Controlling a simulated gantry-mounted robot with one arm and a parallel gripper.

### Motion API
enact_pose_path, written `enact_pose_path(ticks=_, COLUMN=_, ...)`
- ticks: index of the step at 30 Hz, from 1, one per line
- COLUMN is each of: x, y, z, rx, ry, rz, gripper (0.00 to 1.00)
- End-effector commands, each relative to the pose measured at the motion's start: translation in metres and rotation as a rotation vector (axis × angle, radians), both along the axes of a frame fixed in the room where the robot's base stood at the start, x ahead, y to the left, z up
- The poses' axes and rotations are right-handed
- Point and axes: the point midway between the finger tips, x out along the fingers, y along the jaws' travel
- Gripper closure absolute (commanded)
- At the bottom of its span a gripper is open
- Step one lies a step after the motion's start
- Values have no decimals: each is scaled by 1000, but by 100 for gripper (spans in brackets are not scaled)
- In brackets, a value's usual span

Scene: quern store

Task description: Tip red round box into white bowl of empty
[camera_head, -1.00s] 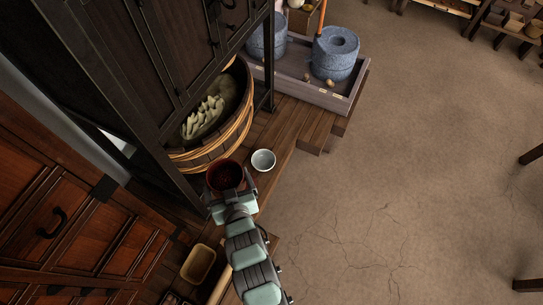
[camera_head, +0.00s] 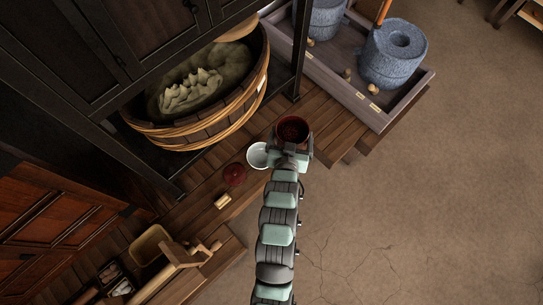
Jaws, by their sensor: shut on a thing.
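My gripper (camera_head: 291,155) is shut on the red round box (camera_head: 294,128), seen from above. The box is open at the top, with dark red contents or a dark inside; I cannot tell which. It looks roughly upright. The white bowl (camera_head: 257,155) sits on the wooden plank ledge just left of my gripper and is partly covered by it. The part of the bowl's inside that shows looks empty. A flat dark red round piece, perhaps a lid (camera_head: 234,175), lies on the planks left of the bowl.
A large wooden tub (camera_head: 200,132) with a sack stands behind left. Grey stone querns (camera_head: 392,52) stand in a wooden tray at back right. A small light block (camera_head: 222,201), a tan box (camera_head: 150,244) and a wooden tool (camera_head: 172,268) lie front left. Open floor is right.

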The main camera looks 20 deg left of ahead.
Motion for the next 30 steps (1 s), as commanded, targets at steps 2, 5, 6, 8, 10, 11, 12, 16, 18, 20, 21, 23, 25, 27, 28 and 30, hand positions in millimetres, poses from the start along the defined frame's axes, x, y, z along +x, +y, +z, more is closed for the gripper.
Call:
enact_pose_path(ticks=2, x=4, y=12, z=-60, rx=-4, ry=8, rz=27, gripper=64)
enact_pose_path(ticks=5, x=10, y=26, z=-107, rx=-3, ry=4, rz=57, gripper=64)
enact_pose_path(ticks=6, x=11, y=32, z=-126, rx=-3, ry=6, rz=69, gripper=64)
enact_pose_path(ticks=8, x=15, y=40, z=-154, rx=-3, ry=4, rz=85, gripper=64)
enact_pose_path(ticks=10, x=18, y=49, z=-186, rx=-2, ry=3, rz=105, gripper=64)
enact_pose_path(ticks=11, x=19, y=53, z=-201, rx=-2, ry=5, rz=113, gripper=64)
enact_pose_path(ticks=12, x=20, y=57, z=-219, rx=-2, ry=5, rz=123, gripper=64)
enact_pose_path(ticks=16, x=24, y=70, z=-268, rx=-3, ry=2, rz=152, gripper=64)
enact_pose_path(ticks=18, x=25, y=76, z=-287, rx=-3, ry=1, rz=165, gripper=64)
enact_pose_path(ticks=20, x=27, y=79, z=-299, rx=-1, ry=0, rz=172, gripper=64)
enact_pose_path(ticks=21, x=28, y=81, z=-306, rx=-1, ry=-1, rz=176, gripper=64)
enact_pose_path(ticks=23, x=28, y=83, z=-312, rx=0, ry=-2, rz=181, gripper=64)
enact_pose_path(ticks=25, x=29, y=85, z=-317, rx=0, ry=-2, rz=183, gripper=64)
enact_pose_path(ticks=27, x=29, y=85, z=-319, rx=0, ry=-2, rz=186, gripper=64)
enact_pose_path(ticks=28, x=29, y=85, z=-320, rx=0, ry=-2, rz=186, gripper=64)
enact_pose_path(ticks=30, x=29, y=85, z=-322, rx=0, ry=-2, rz=186, gripper=64)
